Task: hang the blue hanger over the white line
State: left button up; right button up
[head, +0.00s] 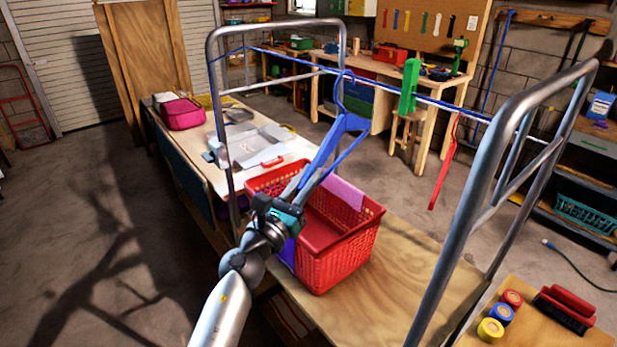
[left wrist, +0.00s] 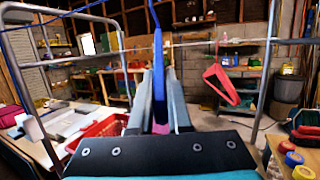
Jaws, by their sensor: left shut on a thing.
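My left gripper (head: 297,190) is shut on the blue hanger (head: 345,124) and holds it up above the red basket. In the left wrist view the blue hanger (left wrist: 158,60) rises from between the gripper's fingers (left wrist: 160,85) and crosses the line. The hanger's hook overlaps the line in the head view; I cannot tell whether it is over it. My right gripper is not in view.
A green item (head: 409,87) and a red hanger (head: 445,168) hang along the line. A red basket (head: 345,262) stands on the wooden table below. The metal rack's posts (head: 462,235) rise at both sides.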

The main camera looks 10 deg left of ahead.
pick_arm(q)
jog(key=shift+r, duration=0.1)
grip_shut()
notch_tip(320, 180, up, 5)
jog(key=p, duration=0.4)
jog(key=shift+f+p, duration=0.2)
jog(key=shift+p, duration=0.15)
jog(key=shift+f, duration=0.1)
